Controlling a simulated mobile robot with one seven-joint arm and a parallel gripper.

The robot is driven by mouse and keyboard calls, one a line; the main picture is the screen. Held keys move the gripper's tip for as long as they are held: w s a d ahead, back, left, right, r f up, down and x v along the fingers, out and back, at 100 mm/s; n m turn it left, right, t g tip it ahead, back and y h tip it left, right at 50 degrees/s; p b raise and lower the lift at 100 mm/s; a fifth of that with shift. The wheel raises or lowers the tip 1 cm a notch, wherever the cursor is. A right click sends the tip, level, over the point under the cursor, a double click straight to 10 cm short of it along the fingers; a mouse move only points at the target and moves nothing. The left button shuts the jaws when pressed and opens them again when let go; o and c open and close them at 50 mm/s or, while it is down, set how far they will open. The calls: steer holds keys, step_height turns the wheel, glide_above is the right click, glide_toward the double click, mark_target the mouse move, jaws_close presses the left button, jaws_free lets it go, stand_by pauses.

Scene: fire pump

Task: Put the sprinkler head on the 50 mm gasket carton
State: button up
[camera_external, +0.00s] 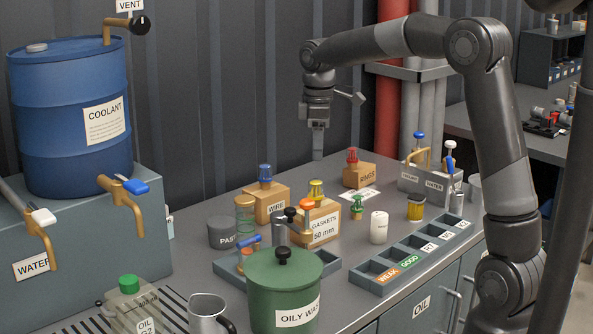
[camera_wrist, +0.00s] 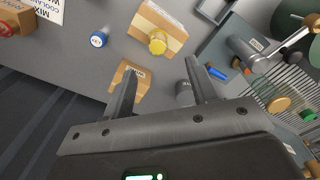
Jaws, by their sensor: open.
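The 50 mm gasket carton (camera_external: 321,227) stands mid-bench, its label facing front. A small yellow-topped piece (camera_external: 316,190) shows on it, and also in the wrist view (camera_wrist: 157,43) over a tan carton (camera_wrist: 150,22). A small green piece (camera_external: 357,205) stands on the bench right of the carton. Similar red (camera_external: 352,156) and blue (camera_external: 265,173) pieces top the RINGS and WIRE cartons. I cannot tell for sure which piece is the sprinkler head. My gripper (camera_external: 318,157) is open and empty, raised above the back of the bench; its fingers (camera_wrist: 160,78) are apart in the wrist view.
The RINGS carton (camera_external: 361,175) and WIRE carton (camera_external: 269,205) stand behind. A green OILY WASTE pot (camera_external: 284,285) stands in front. A blue-and-white round thing (camera_wrist: 98,39) shows in the wrist view.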

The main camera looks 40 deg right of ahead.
steer(key=s+a+m+t, duration=0.2)
steer(key=s+m, duration=0.2)
steer(key=s, duration=1.1)
steer(key=s+a+m+t, duration=0.1)
steer(key=s+m+t, duration=0.2)
steer(key=s, duration=1.1)
steer(key=shift+s+a+r+m, duration=0.35)
steer(key=shift+s+r+m, duration=0.05)
steer(key=shift+m, duration=0.5)
